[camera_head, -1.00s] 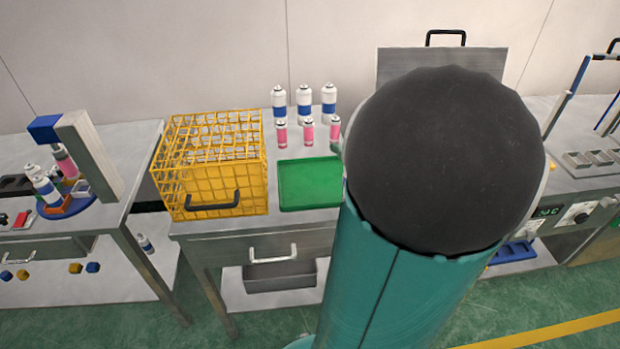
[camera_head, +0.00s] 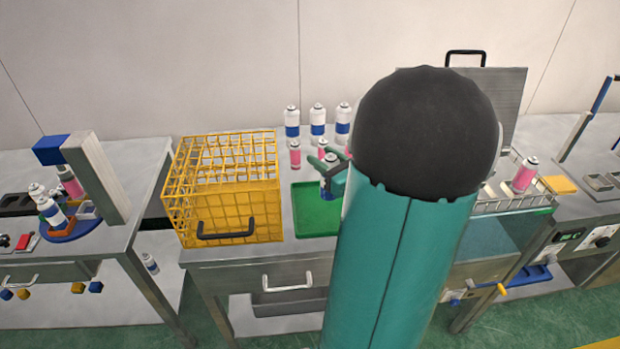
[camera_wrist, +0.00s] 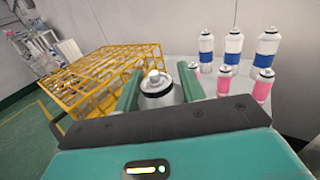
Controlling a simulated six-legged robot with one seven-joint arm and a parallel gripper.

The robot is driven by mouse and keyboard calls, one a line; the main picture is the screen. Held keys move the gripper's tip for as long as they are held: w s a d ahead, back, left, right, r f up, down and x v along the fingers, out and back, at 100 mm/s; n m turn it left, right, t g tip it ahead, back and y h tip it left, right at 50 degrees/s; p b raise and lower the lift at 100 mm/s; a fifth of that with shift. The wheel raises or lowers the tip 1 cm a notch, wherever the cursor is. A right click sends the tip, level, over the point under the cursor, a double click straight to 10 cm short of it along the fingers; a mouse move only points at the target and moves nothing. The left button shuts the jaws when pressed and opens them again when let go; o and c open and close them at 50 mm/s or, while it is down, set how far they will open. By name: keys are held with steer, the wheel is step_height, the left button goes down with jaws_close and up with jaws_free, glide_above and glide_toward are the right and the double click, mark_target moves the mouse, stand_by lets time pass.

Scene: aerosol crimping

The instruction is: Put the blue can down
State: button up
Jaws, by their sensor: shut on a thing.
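My gripper (camera_head: 332,168) is shut on the blue can (camera_head: 327,190), a white can with a blue band. It holds the can upright over the green tray (camera_head: 303,222); I cannot tell whether the can touches the tray. In the wrist view the can's grey top (camera_wrist: 155,88) shows between the two teal fingers (camera_wrist: 158,92), and its lower part is hidden. My arm covers the tray's right part in the head view.
A yellow wire basket (camera_head: 228,190) stands left of the tray. Behind the tray stand several blue-banded cans (camera_head: 317,120) and smaller pink cans (camera_head: 295,154). A white rack with a pink can (camera_head: 524,174) is at the right.

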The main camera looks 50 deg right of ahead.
steer(key=w+f, duration=0.5)
steer(key=f, duration=0.4)
steer(key=shift+w, duration=0.15)
steer(key=shift+f, duration=0.15)
steer(key=o, duration=1.3)
steer(key=shift+o, duration=0.2)
steer(key=s+a, duration=0.1)
steer(key=s, duration=1.1)
steer(key=shift+a, duration=0.15)
